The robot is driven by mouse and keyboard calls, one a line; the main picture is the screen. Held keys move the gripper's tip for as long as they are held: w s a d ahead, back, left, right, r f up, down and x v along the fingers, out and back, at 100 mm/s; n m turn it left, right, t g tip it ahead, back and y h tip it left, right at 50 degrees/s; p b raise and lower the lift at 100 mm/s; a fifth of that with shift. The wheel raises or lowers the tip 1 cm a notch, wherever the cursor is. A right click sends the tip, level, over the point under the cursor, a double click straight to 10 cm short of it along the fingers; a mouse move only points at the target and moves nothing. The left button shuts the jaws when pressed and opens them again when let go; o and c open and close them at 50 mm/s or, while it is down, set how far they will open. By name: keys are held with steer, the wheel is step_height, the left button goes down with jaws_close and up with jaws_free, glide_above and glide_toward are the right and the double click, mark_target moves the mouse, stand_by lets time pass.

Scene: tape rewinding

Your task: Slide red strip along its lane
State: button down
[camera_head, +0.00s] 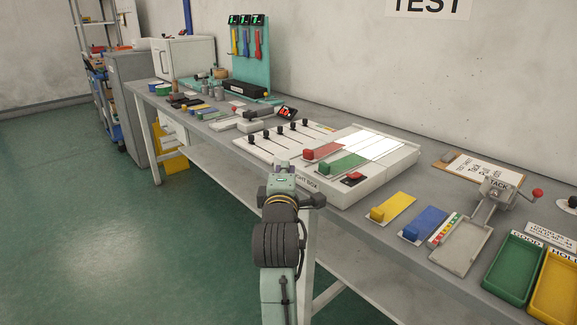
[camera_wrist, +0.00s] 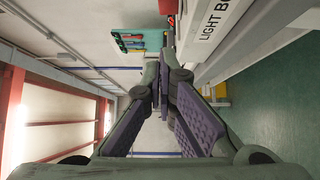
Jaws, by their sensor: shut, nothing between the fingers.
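The red strip (camera_head: 326,150) lies in a lane on top of the white light box (camera_head: 350,190), with a red block at its left end. A green strip (camera_head: 345,162) with a green block lies in the lane in front of it. My gripper (camera_head: 285,165) is at the bench's front edge, left of the light box's front side and apart from the red strip. In the wrist view my gripper (camera_wrist: 165,95) is shut and empty, its purple-padded fingers together. The light box's lettered side (camera_wrist: 215,25) shows at the upper right there; the red strip is not visible in that view.
A panel with several black knobs (camera_head: 280,138) adjoins the light box on the left. A red button on a black base (camera_head: 354,178) sits at its front corner. Yellow (camera_head: 398,205) and blue (camera_head: 428,222) strips lie to the right. The floor (camera_head: 130,220) before the bench is clear.

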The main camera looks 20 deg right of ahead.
steer(key=v, duration=0.6)
steer(key=shift+d+f+b, duration=0.1)
steer(key=shift+b, duration=0.25)
